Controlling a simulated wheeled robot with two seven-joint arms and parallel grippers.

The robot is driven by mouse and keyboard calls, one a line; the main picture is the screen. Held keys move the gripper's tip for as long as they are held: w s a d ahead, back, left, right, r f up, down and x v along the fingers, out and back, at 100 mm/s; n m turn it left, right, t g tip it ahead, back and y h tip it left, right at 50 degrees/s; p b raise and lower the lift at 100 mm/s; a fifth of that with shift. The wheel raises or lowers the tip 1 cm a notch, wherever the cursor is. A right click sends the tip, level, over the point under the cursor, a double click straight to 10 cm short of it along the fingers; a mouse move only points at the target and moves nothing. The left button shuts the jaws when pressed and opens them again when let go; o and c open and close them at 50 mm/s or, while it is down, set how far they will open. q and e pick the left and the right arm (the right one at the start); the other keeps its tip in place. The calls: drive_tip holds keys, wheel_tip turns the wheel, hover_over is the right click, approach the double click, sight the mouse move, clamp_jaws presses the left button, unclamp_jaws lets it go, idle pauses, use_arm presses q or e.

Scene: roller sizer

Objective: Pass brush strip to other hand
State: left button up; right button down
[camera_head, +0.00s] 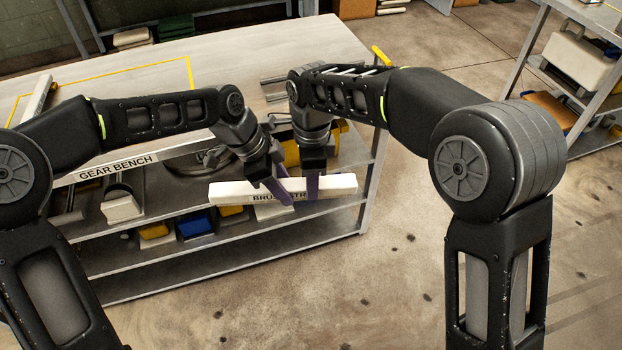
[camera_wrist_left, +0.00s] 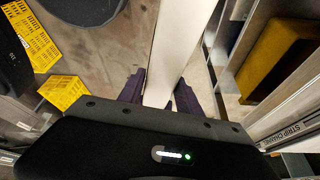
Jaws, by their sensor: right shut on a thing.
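The brush strip (camera_head: 335,188) is a long white bar with dark lettering on its front, held level in the air before the bench. My right gripper (camera_head: 312,188) points down and is shut on it right of the middle. My left gripper (camera_head: 278,190) comes in tilted from the left, close beside the right one, its fingers at the strip's middle. In the left wrist view the strip (camera_wrist_left: 178,45) runs between the left gripper's two dark fingers (camera_wrist_left: 160,95). The left jaws look open around it; contact is hard to tell. The fingers cover part of the lettering.
The gear bench (camera_head: 130,50) stands behind the strip, with loaded shelves below. A blue bin (camera_head: 194,226) and yellow parts sit on the lower shelf. A second shelf unit (camera_head: 590,20) stands at the far right. The floor (camera_head: 400,270) in front is clear.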

sight(225, 188)
use_arm(q)
drive_tip(key=o, duration=0.4)
drive_tip(key=shift+a+r, duration=0.2)
drive_tip(key=shift+r, duration=0.25)
drive_tip(key=a, duration=1.2)
drive_tip(key=shift+s+r, duration=0.1)
drive_tip(key=shift+s, duration=0.3)
